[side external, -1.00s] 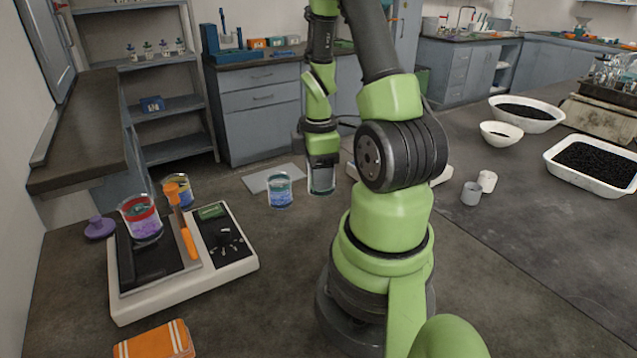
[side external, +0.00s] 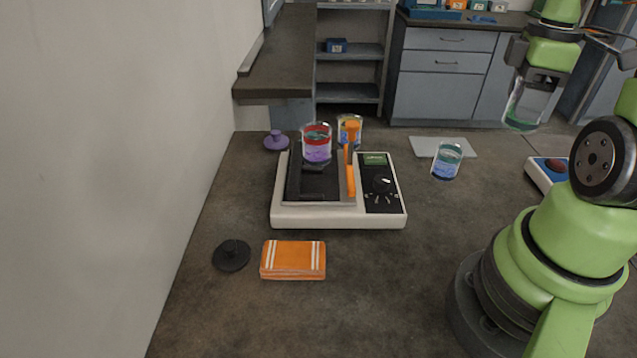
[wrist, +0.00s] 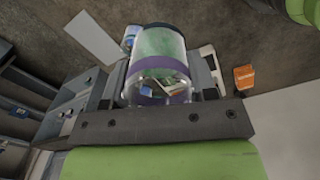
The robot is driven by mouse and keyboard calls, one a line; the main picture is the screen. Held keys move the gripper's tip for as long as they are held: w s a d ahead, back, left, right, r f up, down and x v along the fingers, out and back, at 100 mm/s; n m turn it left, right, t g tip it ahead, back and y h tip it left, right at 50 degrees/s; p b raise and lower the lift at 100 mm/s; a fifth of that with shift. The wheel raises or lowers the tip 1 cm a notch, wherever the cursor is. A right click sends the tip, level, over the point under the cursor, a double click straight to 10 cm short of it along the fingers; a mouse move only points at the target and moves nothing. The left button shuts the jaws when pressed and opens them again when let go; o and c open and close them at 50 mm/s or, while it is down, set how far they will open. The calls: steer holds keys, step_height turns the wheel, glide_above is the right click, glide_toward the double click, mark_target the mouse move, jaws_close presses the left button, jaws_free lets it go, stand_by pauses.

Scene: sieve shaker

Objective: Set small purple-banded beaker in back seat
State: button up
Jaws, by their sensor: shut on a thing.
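My gripper (side external: 536,88) is at the upper right of the side view, shut on a clear beaker (side external: 522,112) with green contents. The beaker hangs slightly tilted, clear of the bench. In the wrist view, the held beaker (wrist: 158,50) shows a purple band near its rim, between the jaws (wrist: 160,85). The white device (side external: 338,216) with a dark platform stands left of my gripper. A red-banded beaker (side external: 317,145) with purple contents stands on the platform towards its back. An orange lever (side external: 351,172) stands beside it. I cannot make out an empty seat.
A yellow-toned beaker (side external: 355,128) stands behind the device.

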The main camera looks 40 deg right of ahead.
steer(key=shift+w+r, duration=0.1)
steer(key=shift+r, duration=1.45)
steer(key=w+a+n, duration=0.4)
steer(key=w+a, duration=0.1)
steer(key=w, duration=0.1)
steer(key=w+a+n, duration=0.5)
steer(key=w, duration=0.2)
steer(key=w+a+n, duration=0.4)
steer(key=w+a, duration=0.1)
steer(key=w, duration=0.1)
steer(key=shift+w+a+n, duration=0.15)
steer(key=shift+a+n, duration=0.05)
steer(key=shift+n, duration=0.1)
steer(key=w+a+n, duration=0.2)
steer(key=a+n, duration=0.2)
steer(key=a, duration=0.4)
glide_above(316, 187)
step_height(316, 187, down, 15)
steer(key=shift+f, duration=0.15)
